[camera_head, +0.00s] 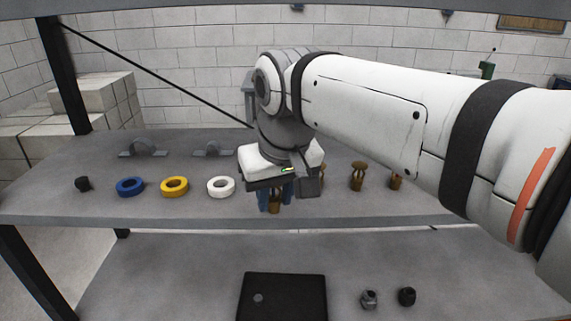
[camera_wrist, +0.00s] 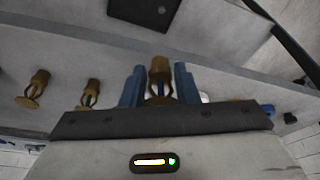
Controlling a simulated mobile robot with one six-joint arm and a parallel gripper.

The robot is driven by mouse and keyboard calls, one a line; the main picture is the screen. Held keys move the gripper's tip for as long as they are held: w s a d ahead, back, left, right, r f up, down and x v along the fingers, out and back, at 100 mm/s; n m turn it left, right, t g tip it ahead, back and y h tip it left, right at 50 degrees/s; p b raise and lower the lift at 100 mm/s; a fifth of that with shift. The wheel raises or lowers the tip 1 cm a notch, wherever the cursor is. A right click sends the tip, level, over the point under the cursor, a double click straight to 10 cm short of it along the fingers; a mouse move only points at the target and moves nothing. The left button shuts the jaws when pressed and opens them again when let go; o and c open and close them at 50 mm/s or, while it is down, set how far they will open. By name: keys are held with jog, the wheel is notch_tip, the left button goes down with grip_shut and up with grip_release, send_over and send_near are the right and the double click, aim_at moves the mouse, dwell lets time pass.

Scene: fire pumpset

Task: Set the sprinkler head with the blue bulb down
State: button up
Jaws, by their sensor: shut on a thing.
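My gripper (camera_head: 275,202) points down near the front edge of the upper shelf, its blue fingers shut on a brass sprinkler head (camera_wrist: 159,68). Other brass sprinkler heads stand to the right, one in the middle (camera_head: 357,177) and one partly behind my arm (camera_head: 396,181). Another is mostly hidden behind the gripper.
On the upper shelf (camera_head: 60,205), a white ring (camera_head: 220,187), a yellow ring (camera_head: 174,187), a blue ring (camera_head: 130,187) and a small black part (camera_head: 83,184) lie left. Grey brackets (camera_head: 143,149) stand behind. The lower shelf holds a black plate (camera_head: 283,298) and two small fittings (camera_head: 369,299).

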jog(key=w+p, duration=0.1)
jog(key=w, duration=0.4)
jog(key=w+p, duration=0.1)
jog(key=w, duration=0.5)
jog(key=shift+d+p, duration=0.2)
jog(key=shift+p, duration=0.1)
jog(key=x, duration=0.3)
jog(key=shift+s+d+f+p, duration=0.1)
jog(key=shift+s+d+p, duration=0.1)
jog(key=shift+p, duration=0.1)
jog(key=shift+f, duration=0.2)
jog(key=shift+f, duration=0.2)
jog(key=o, duration=1)
jog(key=shift+c, duration=0.2)
jog(key=shift+r, duration=0.1)
